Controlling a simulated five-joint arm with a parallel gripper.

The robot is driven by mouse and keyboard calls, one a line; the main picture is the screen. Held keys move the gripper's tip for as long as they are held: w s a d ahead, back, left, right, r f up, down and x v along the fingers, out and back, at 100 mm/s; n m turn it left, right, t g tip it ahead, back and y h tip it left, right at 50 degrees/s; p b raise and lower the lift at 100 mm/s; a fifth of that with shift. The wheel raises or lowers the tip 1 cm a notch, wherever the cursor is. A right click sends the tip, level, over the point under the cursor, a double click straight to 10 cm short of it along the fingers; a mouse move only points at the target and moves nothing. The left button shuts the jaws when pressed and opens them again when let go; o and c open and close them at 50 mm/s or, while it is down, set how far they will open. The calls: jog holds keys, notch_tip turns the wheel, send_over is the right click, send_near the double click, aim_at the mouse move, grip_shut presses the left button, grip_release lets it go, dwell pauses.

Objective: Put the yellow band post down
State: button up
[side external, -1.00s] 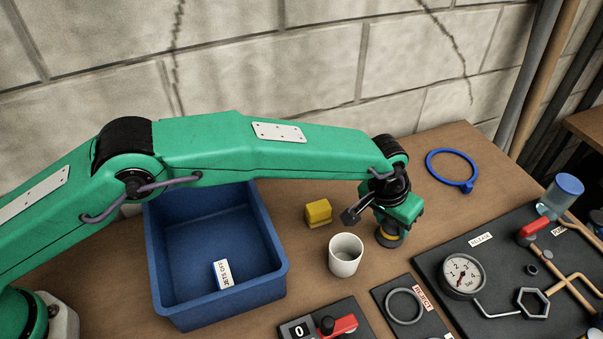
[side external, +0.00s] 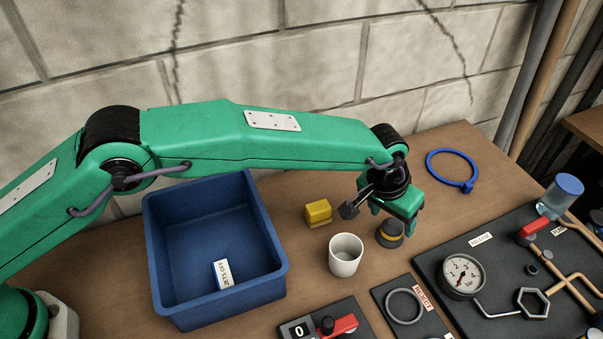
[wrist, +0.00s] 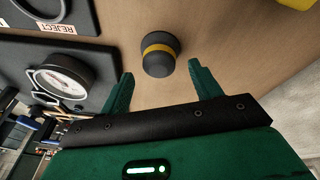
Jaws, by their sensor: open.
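The yellow band post (side external: 390,234) is a short dark cylinder with a yellow ring. It stands upright on the wooden bench, right of the white cup. It also shows in the wrist view (wrist: 159,54), just beyond the fingertips. My gripper (side external: 397,216) is open and empty above the post in the side view. In the wrist view its two green fingers (wrist: 160,78) are spread apart, with the post clear of both.
A white cup (side external: 346,256) and a yellow block (side external: 318,213) stand left of the post. A blue bin (side external: 278,247) holding a labelled box (side external: 223,273) is further left. A blue ring (side external: 451,152) lies behind. A gauge panel (side external: 440,260) is at right.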

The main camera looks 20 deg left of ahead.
jog(key=v, duration=1)
dwell(0.4)
jog(key=s+a+r+n+t, duration=0.1)
jog(key=a+r, duration=0.4)
jog(key=a, duration=0.4)
jog(key=a+r, duration=0.5)
jog(key=a, duration=0.5)
jog(key=s+a+r+n+t, duration=0.1)
jog(key=a+r, duration=0.4)
jog(key=a, duration=0.4)
jog(key=s+a+f+n+t+y, duration=0.1)
jog(key=s+a+f, duration=0.3)
jog(key=s+a, duration=1.6)
jog(key=shift+s+a+f+n+y, duration=0.2)
jog(key=shift+s+n+y, duration=0.15)
jog(key=shift+n+y, duration=0.4)
